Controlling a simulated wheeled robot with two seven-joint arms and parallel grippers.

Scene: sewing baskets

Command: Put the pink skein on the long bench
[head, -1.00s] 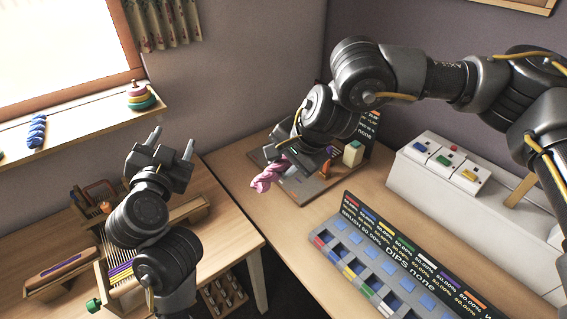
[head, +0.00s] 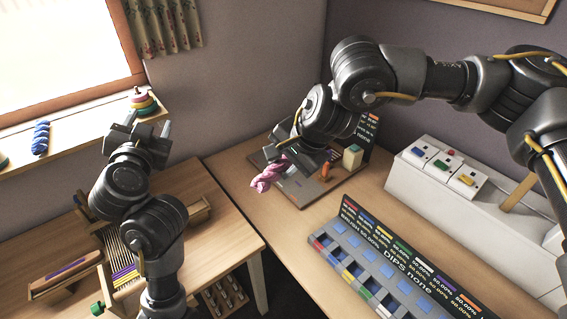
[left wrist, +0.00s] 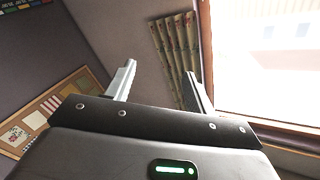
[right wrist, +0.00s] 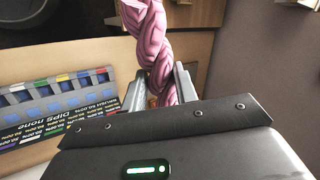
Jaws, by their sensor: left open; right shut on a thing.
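The pink twisted skein (head: 266,176) is held in my right gripper (head: 286,160), above the corner of a grey board on the right-hand wooden bench. In the right wrist view the skein (right wrist: 153,40) runs up from between the two fingers (right wrist: 164,88), which are shut on it. My left gripper (head: 148,127) is open and empty, raised in front of the wall below the window sill; its parted fingers also show in the left wrist view (left wrist: 160,85). Two wooden benches show, one at the left (head: 222,217) and one at the right (head: 285,240); I cannot tell which is the long one.
A loom (head: 122,262) stands on the left bench, partly behind my left arm. The right bench carries a tray of coloured compartments with a sign (head: 385,262) and a white unit with switches (head: 440,190). A blue skein (head: 41,138) and stacked rings (head: 142,101) sit on the sill.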

